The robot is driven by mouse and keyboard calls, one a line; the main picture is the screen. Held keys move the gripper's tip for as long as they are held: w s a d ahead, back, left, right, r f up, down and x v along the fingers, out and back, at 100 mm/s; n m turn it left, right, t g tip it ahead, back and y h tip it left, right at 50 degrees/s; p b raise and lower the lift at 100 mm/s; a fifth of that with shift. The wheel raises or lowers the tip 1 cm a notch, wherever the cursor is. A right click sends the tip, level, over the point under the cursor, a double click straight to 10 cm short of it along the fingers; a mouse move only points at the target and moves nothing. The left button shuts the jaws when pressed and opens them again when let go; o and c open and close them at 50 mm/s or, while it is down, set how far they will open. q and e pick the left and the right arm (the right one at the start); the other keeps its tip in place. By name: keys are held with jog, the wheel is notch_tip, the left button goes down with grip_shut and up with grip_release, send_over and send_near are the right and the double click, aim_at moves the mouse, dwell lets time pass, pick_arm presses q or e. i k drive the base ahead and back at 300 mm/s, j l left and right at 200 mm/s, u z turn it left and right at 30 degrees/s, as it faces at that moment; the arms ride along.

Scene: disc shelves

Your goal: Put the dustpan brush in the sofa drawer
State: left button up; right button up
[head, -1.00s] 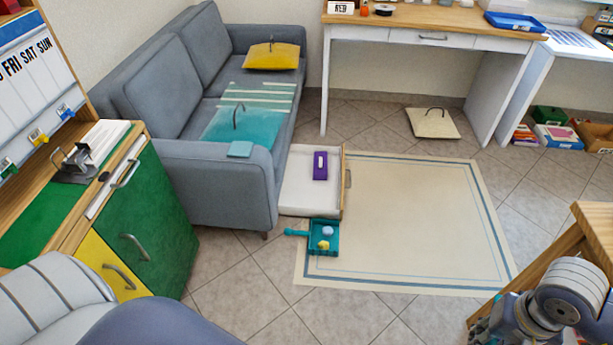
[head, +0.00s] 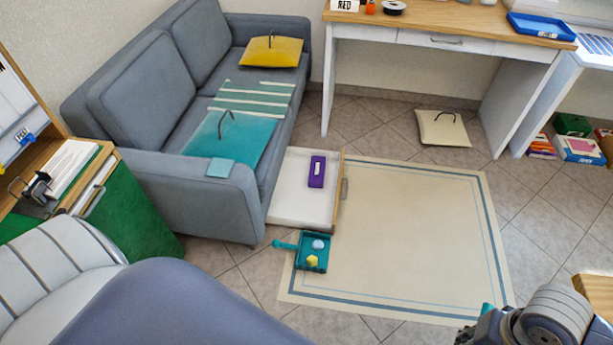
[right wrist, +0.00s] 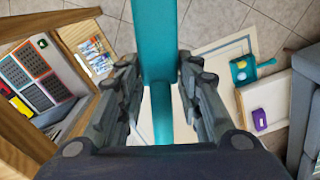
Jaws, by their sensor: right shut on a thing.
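A teal handled thing, which looks like the dustpan brush (right wrist: 155,40), runs between the fingers of my right gripper (right wrist: 160,85) in the right wrist view. The gripper is shut on it; its bristles are not clearly visible. In the head view my right gripper is at the bottom right, with only a bit of teal (head: 487,309) showing beside it. The sofa drawer (head: 283,205) is pulled open from the front of the grey sofa (head: 215,205). A purple item (head: 317,171) lies in it. My right gripper is well to the right of the drawer. My left gripper is out of view.
A teal dustpan (head: 301,262) holding a yellow and a blue lump lies in front of the drawer, partly on the beige rug (head: 410,235). The rug is otherwise clear. A wooden furniture corner (head: 597,290) stands at the right, a green cabinet (head: 130,215) at the left.

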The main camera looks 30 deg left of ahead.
aim_at(300, 201)
jog(key=i+j+z, duration=0.2)
jog(key=i, duration=0.7)
jog(key=i+l+u, duration=0.2)
jog(key=i+u, duration=0.3)
jog(key=u, duration=0.3)
jog(key=i+l+u, duration=0.15)
jog(key=u, duration=0.25)
jog(key=i+l+u, duration=0.15)
jog(key=u, duration=0.3)
jog(key=i+l+u, duration=0.1)
jog(key=u, duration=0.3)
jog(key=i+l+u, duration=0.1)
jog(key=l+u, duration=0.15)
jog(key=u, duration=0.15)
jog(key=i+l+u, duration=0.1)
jog(key=l+u, duration=0.15)
jog(key=u, duration=0.15)
jog(key=l+u, duration=0.35)
jog(key=i+j, duration=0.05)
